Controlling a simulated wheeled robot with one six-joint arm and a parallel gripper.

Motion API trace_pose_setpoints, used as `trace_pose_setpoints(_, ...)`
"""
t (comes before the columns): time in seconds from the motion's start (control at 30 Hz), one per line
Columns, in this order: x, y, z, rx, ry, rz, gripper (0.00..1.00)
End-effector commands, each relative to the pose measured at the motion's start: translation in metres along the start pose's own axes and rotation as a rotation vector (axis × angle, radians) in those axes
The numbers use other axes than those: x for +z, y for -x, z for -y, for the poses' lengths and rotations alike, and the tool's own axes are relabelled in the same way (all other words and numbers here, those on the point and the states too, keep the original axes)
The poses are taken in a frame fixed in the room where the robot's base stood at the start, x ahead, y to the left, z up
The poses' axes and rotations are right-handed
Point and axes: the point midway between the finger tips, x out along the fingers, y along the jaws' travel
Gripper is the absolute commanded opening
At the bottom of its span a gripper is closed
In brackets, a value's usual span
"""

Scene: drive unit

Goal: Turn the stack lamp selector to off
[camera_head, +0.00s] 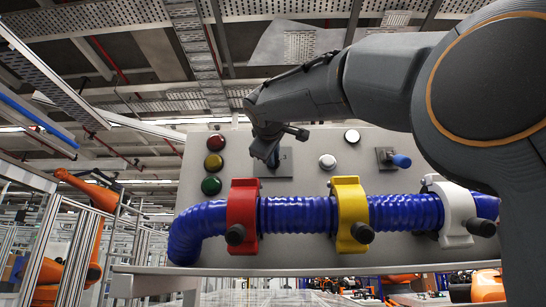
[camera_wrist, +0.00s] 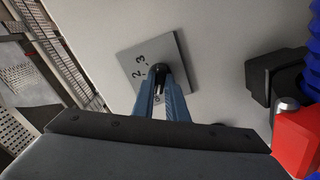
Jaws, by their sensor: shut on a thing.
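The stack lamp selector is a small dark knob (camera_wrist: 160,69) on a square grey plate (camera_wrist: 137,60) fixed to the panel. The marks 2 and 3 show on the plate in the wrist view; other marks are partly hidden by the fingers. My gripper (camera_wrist: 161,84) is shut on the knob, with its blue fingers on either side of it. In the head view my gripper (camera_head: 272,158) hides most of the selector; part of the plate (camera_head: 286,160) shows. Red (camera_head: 216,142), amber (camera_head: 213,162) and green (camera_head: 211,186) lamps stand in a column to its left.
A blue ribbed hose (camera_head: 300,215) runs below the selector through red (camera_head: 243,205), yellow (camera_head: 349,205) and white (camera_head: 455,210) clamps with black knobs. A blue-handled lever (camera_head: 400,160) and two round buttons sit to the right. The panel above the selector is clear.

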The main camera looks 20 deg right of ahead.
Motion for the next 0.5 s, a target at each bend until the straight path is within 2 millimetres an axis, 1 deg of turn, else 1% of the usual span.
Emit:
trace_pose_setpoints(0.3, -0.0009, 0.0005, -0.0009, 0.002, 0.002, -0.003, 0.0)
trace_pose_setpoints(0.33, -0.0009, 0.0005, -0.0009, 0.002, 0.002, -0.003, 0.17)
trace_pose_setpoints(0.4, -0.0007, 0.0004, -0.0008, 0.002, 0.002, -0.002, 0.29)
trace_pose_setpoints(0.43, -0.0006, 0.0004, -0.0007, 0.002, 0.002, -0.002, 0.31)
trace_pose_setpoints(0.5, -0.0005, 0.0003, -0.0006, 0.001, 0.002, -0.001, 0.31)
